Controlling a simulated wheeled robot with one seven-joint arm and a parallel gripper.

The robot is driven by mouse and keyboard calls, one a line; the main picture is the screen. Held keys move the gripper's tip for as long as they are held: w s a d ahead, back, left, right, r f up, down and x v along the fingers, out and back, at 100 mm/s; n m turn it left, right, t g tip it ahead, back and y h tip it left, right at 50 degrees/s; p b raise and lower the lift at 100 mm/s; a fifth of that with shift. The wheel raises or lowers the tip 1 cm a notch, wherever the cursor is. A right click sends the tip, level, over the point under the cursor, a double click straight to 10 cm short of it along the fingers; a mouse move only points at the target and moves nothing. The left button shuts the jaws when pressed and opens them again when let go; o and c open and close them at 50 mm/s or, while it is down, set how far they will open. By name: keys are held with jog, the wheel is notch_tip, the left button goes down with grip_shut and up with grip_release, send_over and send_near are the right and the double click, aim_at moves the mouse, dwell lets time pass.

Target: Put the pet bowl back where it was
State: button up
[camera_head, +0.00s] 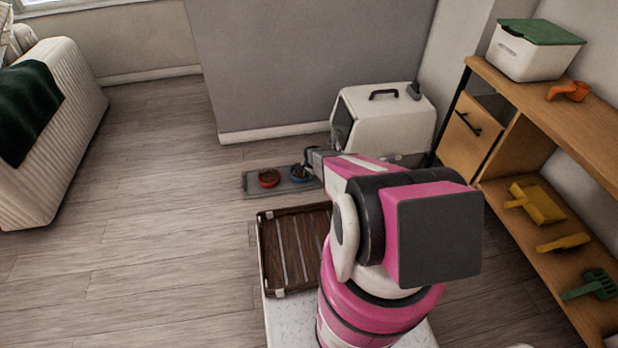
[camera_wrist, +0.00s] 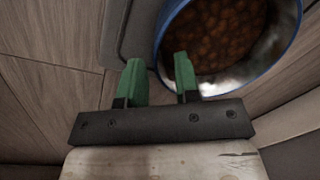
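A blue pet bowl (camera_head: 299,173) shows at the right end of a grey mat (camera_head: 251,184) on the floor. In the wrist view the blue-rimmed bowl (camera_wrist: 228,42) is large and holds brown kibble. My gripper (camera_wrist: 160,75) has its green fingers apart: the right one overlaps the bowl's inside, the left one is outside the rim. The rim runs between them with a visible gap. In the head view my gripper (camera_head: 311,166) is at the blue bowl's right side and partly hides it. I cannot tell whether the bowl touches the mat.
A white pet carrier (camera_head: 388,115) stands behind, close to my arm. A slatted brown crate (camera_head: 275,270) is in front of the mat. A wooden shelf unit (camera_head: 540,125) lines the right. The floor to the left is clear up to a white ribbed piece (camera_head: 75,130).

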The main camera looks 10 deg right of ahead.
notch_tip(320, 180, up, 10)
jog(key=s+r, duration=0.1)
jog(key=s+a+r+n, duration=0.1)
jog(key=s+r+n, duration=0.2)
jog(key=s+r, duration=0.7)
jog(key=s+a+r+n, duration=0.1)
jog(key=s+r+n, duration=0.3)
jog(key=s+r, duration=0.6)
jog(key=s+a+r+n+g, duration=0.1)
jog(key=s+r+n, duration=0.3)
jog(key=s+r, duration=0.7)
notch_tip(320, 180, up, 8)
jog(key=shift+a+r+h, duration=0.2)
jog(key=shift+a+h, duration=0.05)
jog(key=shift+h, duration=0.15)
jog(key=shift+s, duration=0.1)
